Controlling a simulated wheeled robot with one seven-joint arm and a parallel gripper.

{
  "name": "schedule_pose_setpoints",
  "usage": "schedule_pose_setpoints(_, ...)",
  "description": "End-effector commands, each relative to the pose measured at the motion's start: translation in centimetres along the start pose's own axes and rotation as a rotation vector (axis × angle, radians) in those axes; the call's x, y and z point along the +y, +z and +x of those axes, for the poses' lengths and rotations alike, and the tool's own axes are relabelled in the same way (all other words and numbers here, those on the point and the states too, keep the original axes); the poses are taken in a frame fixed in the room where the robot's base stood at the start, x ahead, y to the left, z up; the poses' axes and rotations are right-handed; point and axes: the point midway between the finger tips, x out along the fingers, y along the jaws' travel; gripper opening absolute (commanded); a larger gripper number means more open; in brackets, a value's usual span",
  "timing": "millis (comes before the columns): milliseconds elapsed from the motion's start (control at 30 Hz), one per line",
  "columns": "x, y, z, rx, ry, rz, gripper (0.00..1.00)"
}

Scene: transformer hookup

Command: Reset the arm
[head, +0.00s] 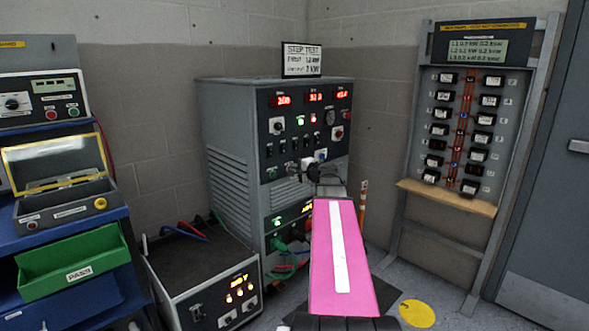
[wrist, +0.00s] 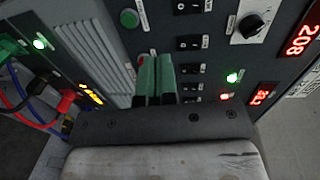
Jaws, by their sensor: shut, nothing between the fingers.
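My gripper (wrist: 154,62) shows in the wrist view with its two green fingers together and nothing between them. The fingertips are in front of the grey cabinet's control panel (wrist: 215,90), near a column of black rocker switches (wrist: 189,43). I cannot tell whether they touch the panel. In the head view my pink arm with a white stripe reaches forward to the grey cabinet (head: 228,135) and hides part of its lower front. The cabinet has red number displays (head: 314,97), a row of switches and lit lamps.
At left stand a blue bench (head: 60,240) with a green tray (head: 72,262) and a small grey unit (head: 203,280) with lit lamps. Cables (wrist: 35,105) hang by the cabinet's lower front. A meter board (head: 467,130) with a wooden ledge (head: 447,197) and a door (head: 560,200) are at right.

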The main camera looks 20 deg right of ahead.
Motion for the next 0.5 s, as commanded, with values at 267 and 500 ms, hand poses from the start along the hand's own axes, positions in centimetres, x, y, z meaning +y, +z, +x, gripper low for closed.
schedule_pose_setpoints(267,0.1,0.2,0.1,-0.003,0.004,-0.002,0.00)
schedule_pose_setpoints(500,5.8,6.5,2.0,-0.116,0.174,-0.116,0.00)
